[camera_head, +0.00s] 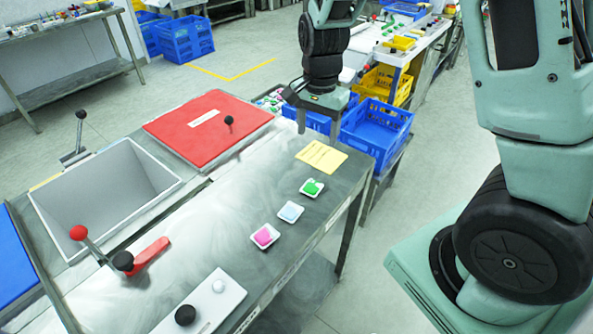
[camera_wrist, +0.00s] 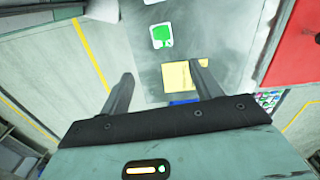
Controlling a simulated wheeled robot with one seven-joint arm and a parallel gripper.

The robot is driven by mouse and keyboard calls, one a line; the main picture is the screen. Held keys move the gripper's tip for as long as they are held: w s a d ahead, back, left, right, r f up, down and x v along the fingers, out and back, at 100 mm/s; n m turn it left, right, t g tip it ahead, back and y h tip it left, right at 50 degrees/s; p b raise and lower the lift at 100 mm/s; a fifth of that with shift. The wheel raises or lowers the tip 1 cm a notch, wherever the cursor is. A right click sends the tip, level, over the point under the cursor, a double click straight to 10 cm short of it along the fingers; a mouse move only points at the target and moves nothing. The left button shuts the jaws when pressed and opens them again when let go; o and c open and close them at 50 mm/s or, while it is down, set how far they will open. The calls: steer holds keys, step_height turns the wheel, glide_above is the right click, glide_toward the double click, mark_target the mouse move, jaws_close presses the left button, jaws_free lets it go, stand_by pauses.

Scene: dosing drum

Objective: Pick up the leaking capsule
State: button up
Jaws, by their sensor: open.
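Three small white dishes stand in a row on the metal bench. One holds a green capsule (camera_head: 312,187), one a pale blue capsule (camera_head: 290,211) and one a pink capsule (camera_head: 264,236). I cannot tell from the pictures which one leaks. My gripper (camera_head: 318,116) is open and empty above the bench's far end, beyond the yellow note and apart from all dishes. In the wrist view, my gripper (camera_wrist: 162,72) has its fingers spread. The green capsule (camera_wrist: 161,34) lies ahead of the fingertips, and a second dish is cut off at the top edge.
A yellow note (camera_head: 321,157) lies between my gripper and the green capsule. A red lid (camera_head: 208,127), an open grey bin (camera_head: 68,211), a red-knobbed lever (camera_head: 80,233) and a white block (camera_head: 226,287) occupy the bench. Blue crates (camera_head: 376,131) stand beyond its far end.

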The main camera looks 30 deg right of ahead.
steer(key=p, duration=0.2)
glide_above(312, 186)
steer(key=f, duration=1.2)
steer(key=shift+w+d+f, duration=0.1)
steer(key=shift+d, duration=0.15)
steer(key=shift+a+f+p, duration=0.2)
steer(key=shift+f+p, duration=1)
steer(key=shift+f, duration=1.35)
steer(key=c, duration=1)
